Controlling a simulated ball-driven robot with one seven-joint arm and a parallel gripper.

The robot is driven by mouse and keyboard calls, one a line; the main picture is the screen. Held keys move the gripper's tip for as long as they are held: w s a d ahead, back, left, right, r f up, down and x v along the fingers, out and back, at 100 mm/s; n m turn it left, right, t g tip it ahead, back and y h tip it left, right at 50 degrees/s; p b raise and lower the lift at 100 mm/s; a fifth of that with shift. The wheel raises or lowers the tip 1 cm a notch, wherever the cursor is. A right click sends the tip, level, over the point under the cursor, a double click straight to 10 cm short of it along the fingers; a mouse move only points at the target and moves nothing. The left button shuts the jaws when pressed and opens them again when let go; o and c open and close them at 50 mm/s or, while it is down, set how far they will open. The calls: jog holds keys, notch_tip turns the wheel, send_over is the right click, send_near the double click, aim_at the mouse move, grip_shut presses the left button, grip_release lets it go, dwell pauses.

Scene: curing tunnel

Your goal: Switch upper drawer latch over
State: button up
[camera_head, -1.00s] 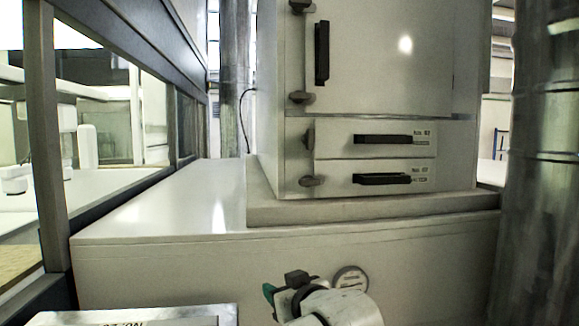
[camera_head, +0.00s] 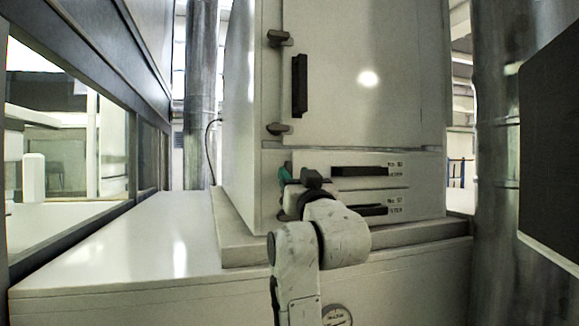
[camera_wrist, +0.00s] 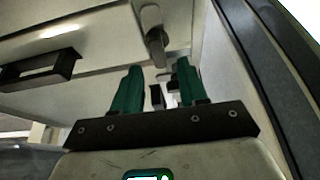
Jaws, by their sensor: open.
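The upper drawer, with its black handle (camera_head: 360,171), is in the front of a pale cabinet. In the head view my gripper (camera_head: 287,173) is in front of the left ends of the drawers and hides the drawer latches. In the wrist view a grey latch (camera_wrist: 152,32) stands just beyond the tips of my green fingers. I cannot tell for certain which drawer's latch it is. My gripper (camera_wrist: 158,68) is open, its fingers apart. I see nothing clearly held. A black handle (camera_wrist: 42,70) lies left of the fingers.
The lower drawer's handle (camera_head: 372,210) is partly hidden by my wrist. The tall door above has a black handle (camera_head: 299,86) and two side catches. A framed glass wall runs along the left. A dark panel (camera_head: 552,140) stands at the right. The pale worktop (camera_head: 130,250) is clear.

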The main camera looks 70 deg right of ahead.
aim_at(290, 169)
jog(key=shift+p+x, duration=0.35)
jog(key=shift+x, duration=1.65)
jog(key=shift+f, duration=0.1)
grip_shut()
